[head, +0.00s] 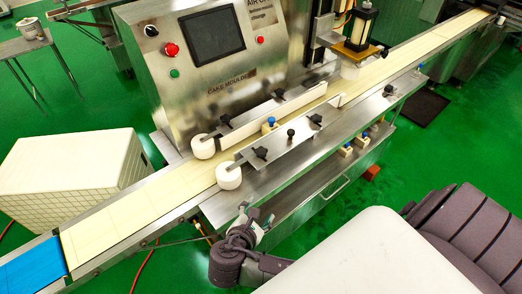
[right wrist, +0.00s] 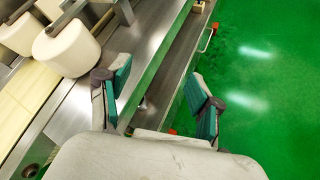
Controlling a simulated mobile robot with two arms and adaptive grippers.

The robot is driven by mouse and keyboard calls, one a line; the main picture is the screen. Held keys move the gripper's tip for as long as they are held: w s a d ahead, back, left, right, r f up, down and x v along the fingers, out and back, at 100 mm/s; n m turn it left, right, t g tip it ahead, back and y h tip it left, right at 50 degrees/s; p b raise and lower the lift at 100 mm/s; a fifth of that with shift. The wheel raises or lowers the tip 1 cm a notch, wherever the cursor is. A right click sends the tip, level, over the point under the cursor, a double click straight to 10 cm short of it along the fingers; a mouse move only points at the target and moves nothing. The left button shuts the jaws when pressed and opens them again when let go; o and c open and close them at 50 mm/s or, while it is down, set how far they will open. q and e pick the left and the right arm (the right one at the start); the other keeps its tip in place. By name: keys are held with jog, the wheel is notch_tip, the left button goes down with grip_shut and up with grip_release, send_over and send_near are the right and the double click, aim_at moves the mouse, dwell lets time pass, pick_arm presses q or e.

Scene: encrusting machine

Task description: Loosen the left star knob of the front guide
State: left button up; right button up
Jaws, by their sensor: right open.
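The front guide (head: 275,148) is a metal plate with a white roller (head: 228,176) at its left end, above the cream conveyor belt. Its left star knob (head: 261,153) is black and sits near the roller. A second black star knob (head: 316,119) sits farther right on the guide. My right gripper (head: 258,219) is in front of the machine, below and apart from the left knob. In the right wrist view its jaws (right wrist: 160,98) are apart with nothing between them. The roller (right wrist: 68,45) shows there at upper left. My left gripper is out of view.
The rear guide (head: 266,112) runs behind the front one. The machine's steel shelf edge (head: 285,195) lies close to my right gripper. A control panel (head: 219,36) stands behind the belt. A white crate (head: 75,173) is at left. Green floor is open at right.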

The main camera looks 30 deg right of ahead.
aim_at(260, 155)
jog(key=w+r+n+t+h, duration=0.2)
jog(key=n, duration=0.1)
jog(key=w+r+n+t+h, duration=0.2)
jog(key=w+r+n, duration=0.1)
jog(key=shift+r+n+t, duration=0.3)
jog(key=shift+n, duration=0.1)
jog(key=p+x, duration=0.1)
jog(key=x, duration=1)
jog(key=shift+w+d+p, duration=0.2)
jog(key=shift+d+p, duration=0.05)
jog(key=shift+p, duration=0.05)
jog(key=shift+x, duration=0.8)
